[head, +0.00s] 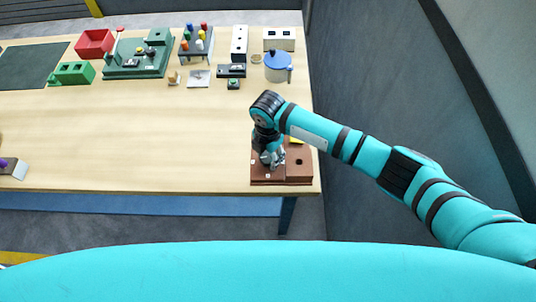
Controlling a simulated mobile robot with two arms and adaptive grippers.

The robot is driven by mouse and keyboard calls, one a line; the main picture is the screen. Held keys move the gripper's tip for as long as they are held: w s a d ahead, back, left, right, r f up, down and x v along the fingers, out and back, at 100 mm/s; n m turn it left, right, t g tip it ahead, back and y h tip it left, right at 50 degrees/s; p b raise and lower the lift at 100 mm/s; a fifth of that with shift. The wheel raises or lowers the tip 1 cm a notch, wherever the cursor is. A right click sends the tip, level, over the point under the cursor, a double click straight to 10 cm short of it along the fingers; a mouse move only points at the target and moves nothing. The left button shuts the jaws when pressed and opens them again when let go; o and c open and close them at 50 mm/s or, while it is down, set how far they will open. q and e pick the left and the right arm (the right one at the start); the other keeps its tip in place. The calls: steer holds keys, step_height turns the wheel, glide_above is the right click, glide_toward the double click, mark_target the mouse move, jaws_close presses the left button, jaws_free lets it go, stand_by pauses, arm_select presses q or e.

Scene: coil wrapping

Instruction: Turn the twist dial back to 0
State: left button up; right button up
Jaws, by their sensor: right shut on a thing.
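A brown box-like device (297,172) sits at the right front corner of the wooden table. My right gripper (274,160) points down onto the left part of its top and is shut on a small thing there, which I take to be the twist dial. The gripper hides the dial, so its setting cannot be read. A yellow part shows on the device just behind the gripper. My left gripper is not in view.
Along the back of the table (150,140) stand a red bin (95,43), a green machine (138,66), a rack of colored pegs (196,45), a white block (239,42) and a blue-lidded pot (278,68). The table's middle is clear.

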steer(key=n+b, duration=0.1)
steer(key=n, duration=0.3)
steer(key=shift+w+n, duration=0.15)
steer(key=shift+n, duration=0.15)
steer(key=n+b, duration=0.1)
steer(key=n, duration=0.2)
steer(key=shift+n, duration=0.4)
steer(key=n+b, duration=0.2)
steer(key=n, duration=0.2)
steer(key=shift+n+b, duration=0.95)
steer(key=shift+n, duration=1.25)
steer(key=shift+r, duration=0.1)
steer(key=o, duration=1.2)
